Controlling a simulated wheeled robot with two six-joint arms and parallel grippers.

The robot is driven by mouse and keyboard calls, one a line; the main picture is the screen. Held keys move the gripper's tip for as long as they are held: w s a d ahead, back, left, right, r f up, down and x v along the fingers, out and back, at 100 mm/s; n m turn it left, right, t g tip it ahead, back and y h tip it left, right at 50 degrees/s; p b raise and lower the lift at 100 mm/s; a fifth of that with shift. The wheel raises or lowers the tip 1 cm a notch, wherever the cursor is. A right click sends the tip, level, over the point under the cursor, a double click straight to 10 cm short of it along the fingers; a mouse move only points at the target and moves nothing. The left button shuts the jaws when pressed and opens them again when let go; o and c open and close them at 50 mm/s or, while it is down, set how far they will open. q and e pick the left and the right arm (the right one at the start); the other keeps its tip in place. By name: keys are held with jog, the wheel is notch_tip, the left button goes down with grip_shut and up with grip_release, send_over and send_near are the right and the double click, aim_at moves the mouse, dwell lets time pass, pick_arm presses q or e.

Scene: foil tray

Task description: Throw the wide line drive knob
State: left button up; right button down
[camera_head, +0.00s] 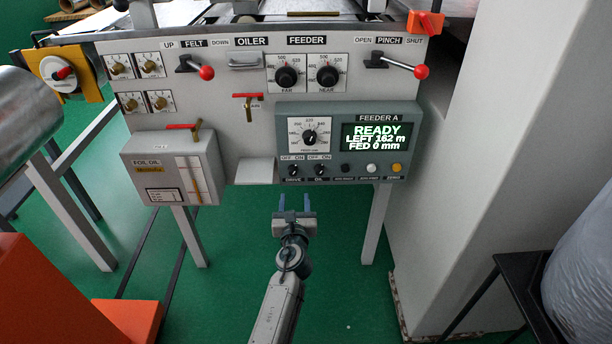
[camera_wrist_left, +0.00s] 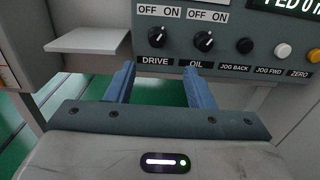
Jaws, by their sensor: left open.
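The black DRIVE knob (camera_head: 294,171) is at the lower left of the grey-green FEEDER A panel (camera_head: 350,112), under an OFF/ON label. It also shows in the left wrist view (camera_wrist_left: 156,40), left of the similar OIL knob (camera_wrist_left: 204,41). I cannot clearly tell which way its pointer is set. My left gripper (camera_head: 294,201) is open and empty, just below the panel's lower edge in the head view. In the left wrist view its blue fingers (camera_wrist_left: 159,72) are spread below the two knobs and appear apart from them. My right gripper is not in view.
The display (camera_head: 376,137) reads READY, LEFT 162 m, FED 0 mm. Jog and ZERO buttons (camera_head: 397,168) sit right of the knobs. A light shelf (camera_head: 254,171) juts out left of the panel, beside the FOIL OIL box (camera_head: 170,168). The green floor below is open.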

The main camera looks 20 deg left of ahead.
aim_at(293, 175)
pick_arm(q)
jog(key=x, duration=0.4)
jog(key=b+x, duration=0.1)
jog(key=x, duration=0.3)
jog(key=shift+a, duration=0.25)
jog(key=shift+b+x, duration=0.4)
jog(key=shift+x, duration=0.45)
jog(key=shift+r, duration=0.1)
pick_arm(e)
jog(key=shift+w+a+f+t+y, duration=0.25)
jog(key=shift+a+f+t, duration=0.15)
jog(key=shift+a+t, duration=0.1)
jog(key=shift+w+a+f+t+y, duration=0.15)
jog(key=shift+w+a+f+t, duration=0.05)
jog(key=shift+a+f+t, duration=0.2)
pick_arm(q)
jog(key=c, duration=1)
